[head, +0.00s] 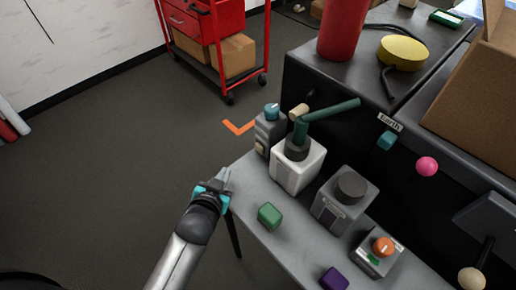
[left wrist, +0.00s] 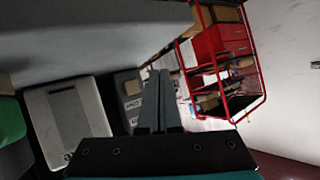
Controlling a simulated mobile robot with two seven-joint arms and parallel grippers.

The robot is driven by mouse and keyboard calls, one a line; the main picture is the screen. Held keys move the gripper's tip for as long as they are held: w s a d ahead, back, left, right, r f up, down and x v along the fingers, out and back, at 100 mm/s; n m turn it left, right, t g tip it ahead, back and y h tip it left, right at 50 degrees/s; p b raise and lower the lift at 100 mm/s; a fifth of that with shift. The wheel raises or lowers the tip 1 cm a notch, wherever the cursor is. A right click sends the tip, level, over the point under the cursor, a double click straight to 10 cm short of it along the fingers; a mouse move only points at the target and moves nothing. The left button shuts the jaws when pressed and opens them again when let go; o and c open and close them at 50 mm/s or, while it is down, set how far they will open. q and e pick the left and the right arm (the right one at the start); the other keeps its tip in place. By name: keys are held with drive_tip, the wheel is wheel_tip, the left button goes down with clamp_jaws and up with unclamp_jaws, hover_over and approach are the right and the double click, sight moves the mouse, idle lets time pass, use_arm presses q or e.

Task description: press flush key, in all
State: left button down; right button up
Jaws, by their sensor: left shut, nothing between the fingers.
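I cannot tell for sure which part is the flush key; the labels are too small to read. Along the grey bench (head: 255,190) stand a dark grey unit with a teal knob (head: 271,112), a white box (head: 297,172) with a green lever, a grey box with a round dark knob (head: 351,186), and a small box with an orange button (head: 383,246). My left gripper (head: 226,174) is shut and empty at the bench's left edge, apart from these units. In the left wrist view its fingers (left wrist: 158,80) point toward a grey labelled unit (left wrist: 128,88). My right gripper is out of view.
A green block (head: 269,215) and a purple block (head: 334,279) lie on the bench. Behind stand a black cabinet, a red cylinder (head: 342,28), a yellow disc (head: 402,52) and a cardboard box (head: 480,100). A red cart (head: 215,50) stands beyond open floor.

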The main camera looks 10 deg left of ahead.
sight(259, 148)
use_arm(q)
drive_tip(key=w+d+b, duration=0.1)
drive_tip(key=w+d, duration=0.1)
drive_tip(key=w+d+b, duration=0.1)
drive_tip(key=w+d, duration=0.1)
drive_tip(key=w, duration=0.1)
drive_tip(key=shift+w+d+b, duration=0.1)
drive_tip(key=shift+w+b, duration=0.1)
drive_tip(key=shift+b, duration=0.2)
drive_tip(key=shift+w+d, duration=0.5)
drive_tip(key=shift+w, duration=0.15)
idle(1.3)
drive_tip(key=shift+w+d, duration=0.25)
drive_tip(key=shift+w, duration=0.1)
drive_tip(key=shift+w+d, duration=0.3)
drive_tip(key=shift+w, duration=0.05)
idle(0.9)
drive_tip(key=shift+s+a, duration=0.1)
drive_tip(key=shift+s+a+r+p, duration=0.1)
drive_tip(key=shift+s+a+p, duration=0.25)
drive_tip(key=shift+s+p, duration=0.15)
drive_tip(key=shift+s+a, duration=0.1)
